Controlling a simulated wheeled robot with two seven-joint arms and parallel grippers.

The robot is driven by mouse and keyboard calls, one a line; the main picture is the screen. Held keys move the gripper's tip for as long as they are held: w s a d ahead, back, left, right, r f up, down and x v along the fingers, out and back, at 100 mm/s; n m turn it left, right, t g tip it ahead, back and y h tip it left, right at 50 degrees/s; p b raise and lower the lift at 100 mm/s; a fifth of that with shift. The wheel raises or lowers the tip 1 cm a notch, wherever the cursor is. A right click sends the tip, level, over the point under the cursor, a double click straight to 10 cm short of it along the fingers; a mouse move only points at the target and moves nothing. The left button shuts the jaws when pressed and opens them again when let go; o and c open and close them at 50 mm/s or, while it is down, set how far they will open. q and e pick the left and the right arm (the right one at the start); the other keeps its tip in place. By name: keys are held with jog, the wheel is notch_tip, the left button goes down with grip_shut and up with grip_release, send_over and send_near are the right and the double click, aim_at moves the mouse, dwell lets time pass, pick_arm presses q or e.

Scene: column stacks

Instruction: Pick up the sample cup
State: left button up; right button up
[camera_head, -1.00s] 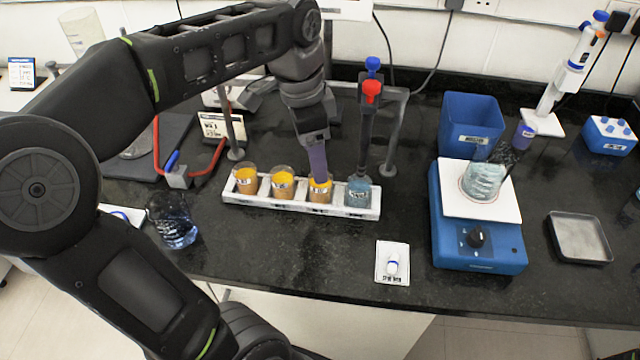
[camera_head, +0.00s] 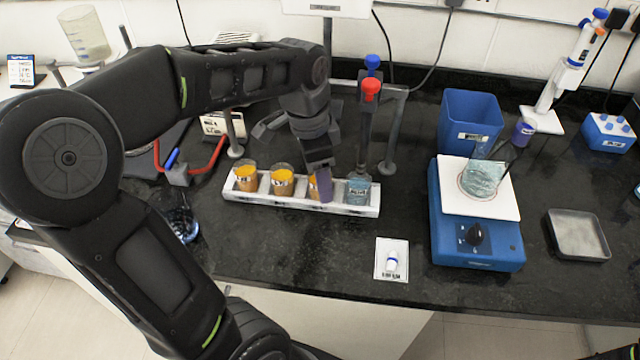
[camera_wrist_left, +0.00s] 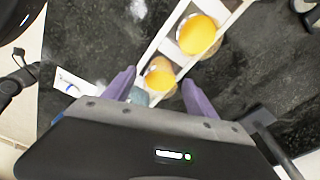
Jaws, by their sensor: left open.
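A white rack (camera_head: 250,200) holds a row of cups. Three contain orange material: the left cup (camera_head: 246,178), the second cup (camera_head: 282,182) and the third cup (camera_head: 313,184). The cup at the right end (camera_head: 357,190) looks blue-grey and stands under a dark column. My left gripper (camera_head: 322,196), with purple fingers, is open at the third cup and partly hides it. In the left wrist view, the third cup (camera_wrist_left: 158,72) shows between the spread fingers of my left gripper (camera_wrist_left: 159,77); contact is not visible. The second cup (camera_wrist_left: 199,36) shows beyond. My right gripper is not in view.
The column with red and blue knobs (camera_head: 371,90) stands close right of my gripper.

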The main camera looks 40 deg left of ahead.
pick_arm(q)
jog(key=shift+f, duration=0.45)
jog(key=shift+c, duration=0.6)
grip_shut()
